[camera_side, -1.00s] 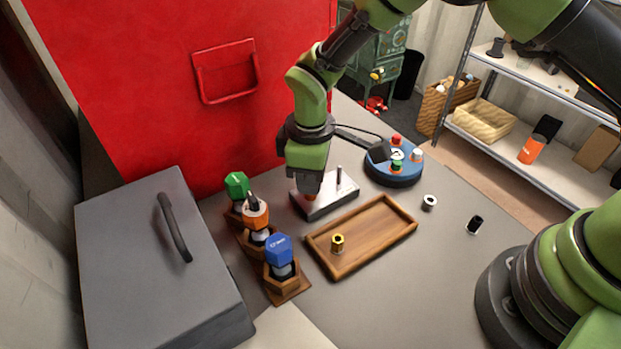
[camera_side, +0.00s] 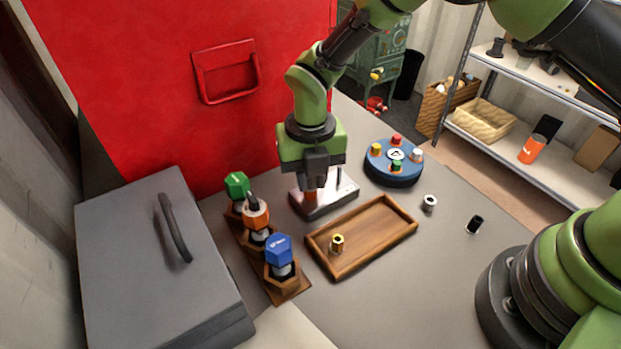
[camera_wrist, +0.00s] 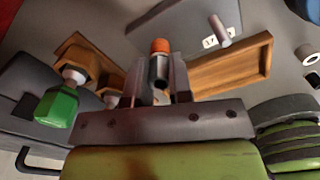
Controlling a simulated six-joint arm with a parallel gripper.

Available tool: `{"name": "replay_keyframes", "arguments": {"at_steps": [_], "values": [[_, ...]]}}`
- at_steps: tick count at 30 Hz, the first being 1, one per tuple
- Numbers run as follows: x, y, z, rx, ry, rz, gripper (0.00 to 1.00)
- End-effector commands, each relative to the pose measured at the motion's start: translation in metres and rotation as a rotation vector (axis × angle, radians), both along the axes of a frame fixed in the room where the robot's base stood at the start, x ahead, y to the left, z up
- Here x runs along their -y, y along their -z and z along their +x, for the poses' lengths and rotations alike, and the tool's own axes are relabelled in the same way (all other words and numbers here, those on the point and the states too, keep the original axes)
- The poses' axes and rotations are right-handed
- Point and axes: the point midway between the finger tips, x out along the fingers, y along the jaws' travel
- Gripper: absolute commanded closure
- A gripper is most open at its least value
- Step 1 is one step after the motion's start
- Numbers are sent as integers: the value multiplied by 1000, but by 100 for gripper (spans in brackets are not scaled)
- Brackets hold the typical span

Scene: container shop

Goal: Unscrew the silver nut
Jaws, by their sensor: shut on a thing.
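A grey metal block (camera_side: 333,204) stands on the table. A bare silver post (camera_wrist: 220,30) rises from it at one side. An orange cylindrical part (camera_side: 310,196) shows at its other side, just below my gripper (camera_side: 311,185). In the wrist view my gripper (camera_wrist: 160,75) points at the block, with its two fingers closed around a silver piece (camera_wrist: 160,69), which looks like the silver nut. The orange part (camera_wrist: 160,46) is in line with it, just past the fingertips. The fingers hide most of the nut, so I cannot tell whether it is still threaded.
Bottles with green, orange and blue caps (camera_side: 279,249) stand left. A blue round station (camera_side: 392,179), a white ring (camera_side: 429,202) and a black cylinder (camera_side: 475,224) are right. A red wall is behind.

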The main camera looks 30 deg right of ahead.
Motion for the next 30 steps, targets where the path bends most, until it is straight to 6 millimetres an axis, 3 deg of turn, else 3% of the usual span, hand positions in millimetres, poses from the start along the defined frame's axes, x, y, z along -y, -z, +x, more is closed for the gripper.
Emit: {"name": "replay_keyframes", "arguments": {"at_steps": [6, 7, 10, 11, 16, 18, 25, 30], "values": [[0, 0, 0, 0, -56, 0, 100], [0, 0, 0, 0, -55, 0, 76], [0, 0, 0, 0, -54, 0, 53], [0, 0, 0, 0, -54, 0, 51], [0, 0, 0, 0, -53, 0, 51], [0, 0, 0, 0, -53, 0, 64], [0, 0, 0, 0, -50, 0, 64], [0, 0, 0, 0, 227, 0, 64]]}}
